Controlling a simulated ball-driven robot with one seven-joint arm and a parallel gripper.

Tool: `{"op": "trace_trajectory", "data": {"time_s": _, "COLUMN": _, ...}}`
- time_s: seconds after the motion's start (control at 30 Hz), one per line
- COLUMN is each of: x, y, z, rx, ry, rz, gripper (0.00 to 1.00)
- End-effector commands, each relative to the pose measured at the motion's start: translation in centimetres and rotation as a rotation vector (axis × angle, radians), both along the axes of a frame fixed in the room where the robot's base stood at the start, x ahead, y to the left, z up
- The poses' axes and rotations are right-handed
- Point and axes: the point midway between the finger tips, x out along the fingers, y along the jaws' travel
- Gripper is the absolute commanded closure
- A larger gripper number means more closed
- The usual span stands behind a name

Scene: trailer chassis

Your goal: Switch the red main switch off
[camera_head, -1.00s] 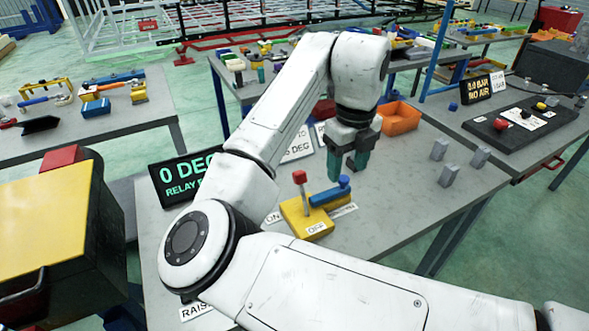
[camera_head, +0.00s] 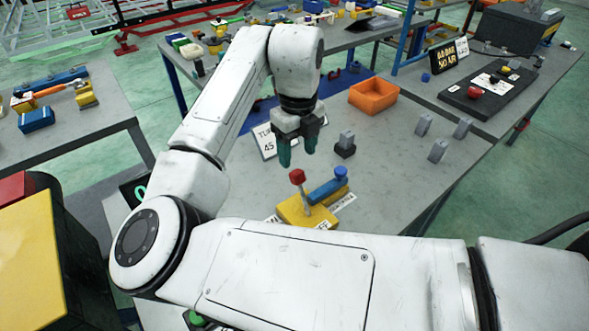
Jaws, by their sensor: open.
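A red-knobbed lever (camera_head: 297,177) with a grey stem stands nearly upright on a yellow block (camera_head: 296,213) on the bench, leaning slightly left. ON and OFF labels by the block are mostly hidden by my forearm. My gripper (camera_head: 298,150) has teal fingers, spread apart and empty. It points down, appears just behind and above the red knob, and does not visibly touch it.
An orange tray (camera_head: 373,95) and several small grey blocks stand on the bench; one sits on a black base (camera_head: 345,148). A black panel with a red knob (camera_head: 474,92) lies on the right bench. A yellow-topped cabinet (camera_head: 28,260) stands at left. Bare bench lies right of the levers.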

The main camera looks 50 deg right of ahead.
Motion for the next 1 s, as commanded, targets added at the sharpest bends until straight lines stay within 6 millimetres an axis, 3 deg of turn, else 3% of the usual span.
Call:
{"op": "trace_trajectory", "data": {"time_s": 0.2, "x": -0.1, "y": 0.1, "z": -3.9, "rx": 0.001, "ry": 0.004, "rz": 0.001, "gripper": 0.40}}
{"op": "trace_trajectory", "data": {"time_s": 0.4, "x": 0.0, "y": 0.0, "z": -6.4, "rx": 0.000, "ry": 0.002, "rz": 0.001, "gripper": 0.40}}
{"op": "trace_trajectory", "data": {"time_s": 0.83, "x": 0.0, "y": 0.0, "z": -7.4, "rx": 0.001, "ry": 0.000, "rz": 0.000, "gripper": 0.40}}
{"op": "trace_trajectory", "data": {"time_s": 1.0, "x": 0.0, "y": 0.0, "z": -7.4, "rx": 0.001, "ry": 0.000, "rz": 0.000, "gripper": 0.57}}
